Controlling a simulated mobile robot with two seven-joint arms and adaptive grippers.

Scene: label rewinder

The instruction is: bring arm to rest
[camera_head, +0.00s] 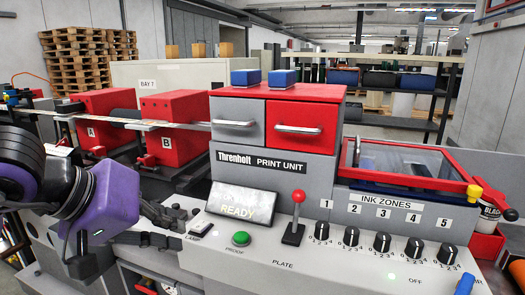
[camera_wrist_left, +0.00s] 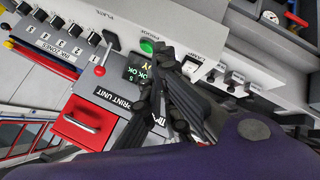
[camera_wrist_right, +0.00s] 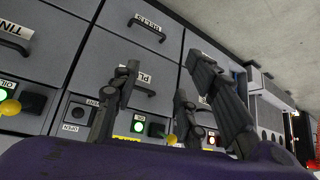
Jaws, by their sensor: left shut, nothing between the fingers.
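My left arm, purple and black, comes in from the left in the head view. Its gripper (camera_head: 180,226) is in front of the press console, left of the READY screen (camera_head: 243,204). In the left wrist view the left gripper (camera_wrist_left: 168,78) is shut and empty, its dark fingers in front of the print unit. Whether it touches the console cannot be told. My right gripper (camera_wrist_right: 166,82) shows only in the right wrist view. Its fingers are spread apart with nothing between them, in front of grey drawer fronts (camera_wrist_right: 115,62).
The console carries a green button (camera_head: 238,239), a red-knobbed lever (camera_head: 297,205) and several ink knobs (camera_head: 351,237). Red boxes A (camera_head: 104,121) and B (camera_head: 175,130) stand behind the left arm. Lit switches (camera_wrist_right: 138,127) are close to the right gripper. Open floor shows beyond the drawers.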

